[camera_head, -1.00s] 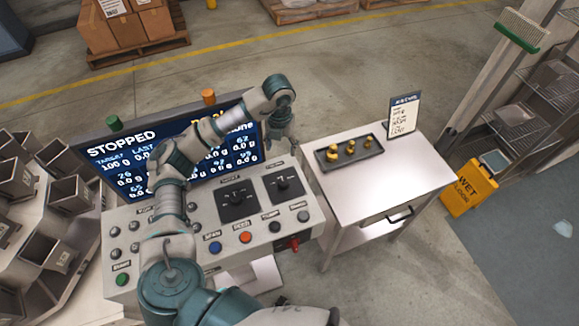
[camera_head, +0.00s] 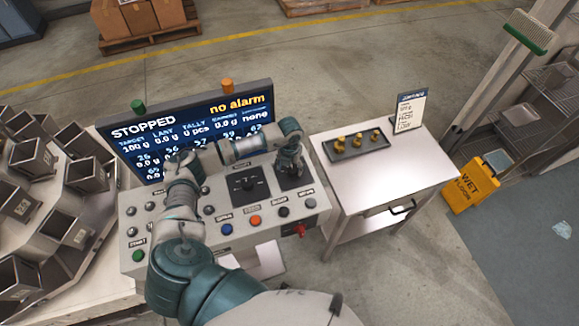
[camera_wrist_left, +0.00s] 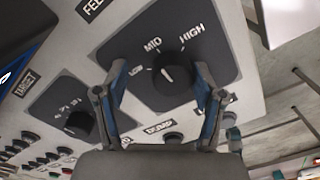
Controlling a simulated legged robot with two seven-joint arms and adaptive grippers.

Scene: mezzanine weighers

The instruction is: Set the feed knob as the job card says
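The feed knob (camera_wrist_left: 172,78) is a round black knob on a dark plate marked LOW, MID and HIGH. Its short white mark seems to point near MID. My left gripper (camera_wrist_left: 160,78) is open, with one finger on each side of the knob; I cannot tell if either touches it. In the head view the left gripper (camera_head: 290,172) is over the right-hand dial of the control panel (camera_head: 189,228) and hides most of that knob. The job card (camera_head: 410,111) stands upright on the side table; its small lines are not surely legible. My right gripper is out of view.
The target knob (camera_head: 248,183) is just left of the gripper. Coloured buttons and a red switch (camera_head: 300,231) line the panel's front. The screen (camera_head: 190,125) behind reads STOPPED and no alarm. The side table (camera_head: 385,180) holds a dark tray (camera_head: 352,152) with small brass weights.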

